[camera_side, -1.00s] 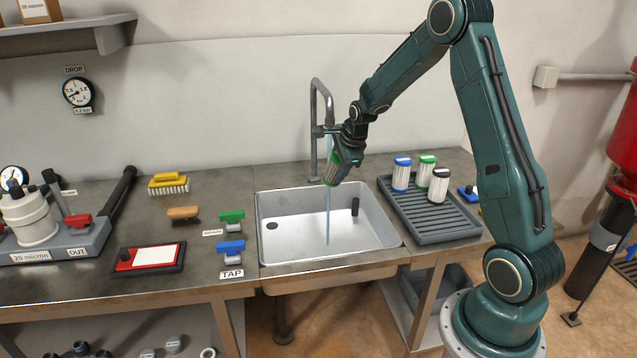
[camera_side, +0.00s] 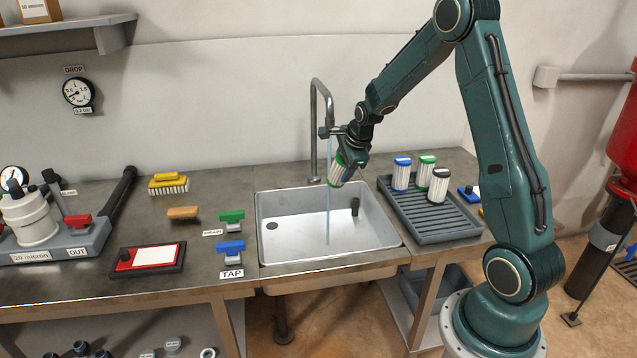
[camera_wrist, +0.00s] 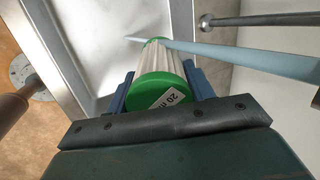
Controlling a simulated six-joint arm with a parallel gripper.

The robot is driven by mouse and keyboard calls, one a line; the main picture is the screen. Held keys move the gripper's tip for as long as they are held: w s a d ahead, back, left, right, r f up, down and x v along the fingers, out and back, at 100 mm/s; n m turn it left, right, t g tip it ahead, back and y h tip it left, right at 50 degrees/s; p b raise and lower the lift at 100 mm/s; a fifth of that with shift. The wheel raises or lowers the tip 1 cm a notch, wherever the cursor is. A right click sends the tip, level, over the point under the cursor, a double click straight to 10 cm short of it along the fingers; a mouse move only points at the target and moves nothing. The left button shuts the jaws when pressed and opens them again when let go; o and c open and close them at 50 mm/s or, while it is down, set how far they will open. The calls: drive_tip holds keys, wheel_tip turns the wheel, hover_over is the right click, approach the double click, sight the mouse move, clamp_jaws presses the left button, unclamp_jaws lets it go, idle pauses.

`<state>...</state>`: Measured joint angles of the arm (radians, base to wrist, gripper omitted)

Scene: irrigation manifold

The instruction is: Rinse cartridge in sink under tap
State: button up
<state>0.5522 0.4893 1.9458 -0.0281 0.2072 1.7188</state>
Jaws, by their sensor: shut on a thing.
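My gripper (camera_side: 351,161) is shut on a white pleated cartridge with green end caps (camera_side: 340,171) and holds it tilted above the sink (camera_side: 290,244). In the wrist view the cartridge (camera_wrist: 166,75) lies between both fingers, with a label partly readable as "20" on its near cap. Water (camera_side: 328,215) runs from the tap (camera_side: 320,110) down into the sink. In the wrist view the stream (camera_wrist: 240,58) passes at the cartridge's far end; I cannot tell whether it touches.
A grey ribbed rack (camera_side: 430,222) right of the sink holds a blue-capped, a green-capped and a dark-capped cartridge. Left of the sink are a blue TAP handle (camera_side: 230,248), a green handle (camera_side: 231,216) and a yellow brush (camera_side: 168,183).

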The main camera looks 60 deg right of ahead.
drive_tip(key=s+a, duration=0.3)
drive_tip(key=s, duration=0.3)
idle(0.7)
drive_tip(key=shift+a, duration=0.1)
idle(1.0)
drive_tip(key=shift+r, duration=0.1)
drive_tip(key=s+a+r, duration=0.2)
drive_tip(key=s+r, duration=0.1)
drive_tip(key=s, duration=0.1)
drive_tip(key=shift+s+a+r, duration=0.2)
drive_tip(key=shift+r, duration=0.2)
idle(0.5)
idle(0.5)
